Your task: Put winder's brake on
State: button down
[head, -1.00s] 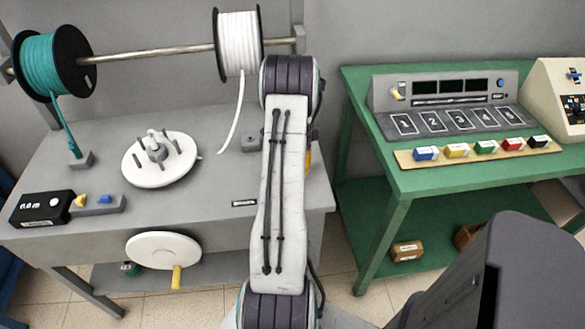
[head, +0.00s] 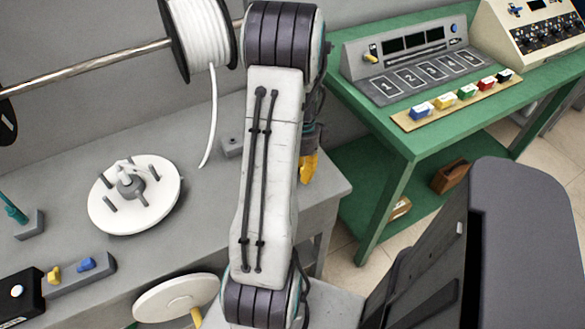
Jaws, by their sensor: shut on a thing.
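The winder's white disc (head: 160,210) with several grey pegs lies on the grey bench at left. Near the bench's front left, a grey block (head: 75,280) carries a blue lever (head: 86,264) and a yellow lever (head: 54,275); I cannot tell which is the brake. A white crank wheel (head: 165,300) with a yellow handle (head: 196,318) is at the bench's front. My gripper (head: 308,160) is mostly hidden behind my arm, right of the winder and well apart from it. It is shut on what looks like a yellow thing (head: 308,170), partly visible.
A white cable spool (head: 200,40) hangs on a rod (head: 90,68), its cable trailing to the bench. A black counter box (head: 15,300) is at lower left. The green table (head: 400,150) at right bears a console (head: 405,62) and several coloured blocks.

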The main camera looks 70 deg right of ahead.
jog(key=shift+a+r, duration=0.1)
dwell(0.3)
jog(key=c, duration=1.3)
grip_release()
jog(key=shift+w+a, duration=0.1)
jog(key=shift+o, duration=1.4)
notch_tip(320, 180, up, 12)
jog(key=d, duration=0.2)
jog(key=shift+w+d, duration=0.2)
jog(key=shift+d, duration=0.05)
jog(key=shift+f, duration=0.2)
jog(key=shift+c, duration=0.4)
